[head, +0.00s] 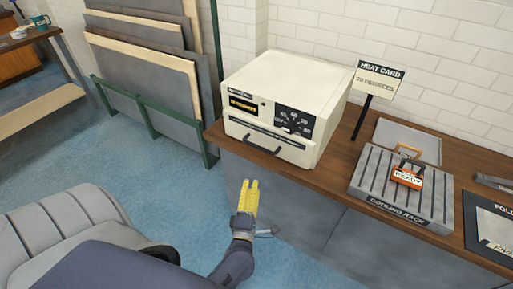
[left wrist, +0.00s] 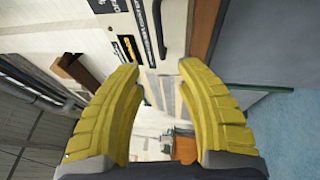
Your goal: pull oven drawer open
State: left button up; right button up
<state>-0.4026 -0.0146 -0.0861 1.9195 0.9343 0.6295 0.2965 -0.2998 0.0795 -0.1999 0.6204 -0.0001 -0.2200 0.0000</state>
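The cream oven (head: 285,95) stands on the wooden worktop, with a dark display and a black control panel on its front. Its drawer front runs along the bottom, looks flush with the body, and carries a dark bar handle (head: 262,146). My left gripper (head: 250,184) has yellow fingers and is below and in front of the handle, apart from it. In the left wrist view its fingers (left wrist: 160,68) are spread with nothing between them, and part of the oven front (left wrist: 100,35) shows sideways beyond. My right gripper is not in view.
The worktop (head: 335,185) bears a cooling rack (head: 385,205) with an orange READY tag (head: 406,177), and a heat card sign (head: 379,78) behind. Panels in a green rack (head: 145,115) stand left of the oven.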

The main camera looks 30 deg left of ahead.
aim_at(259, 146)
pick_arm(q)
jog(key=x, duration=1.7)
jog(key=shift+w+a, duration=0.1)
jog(key=shift+w, duration=0.05)
grip_shut()
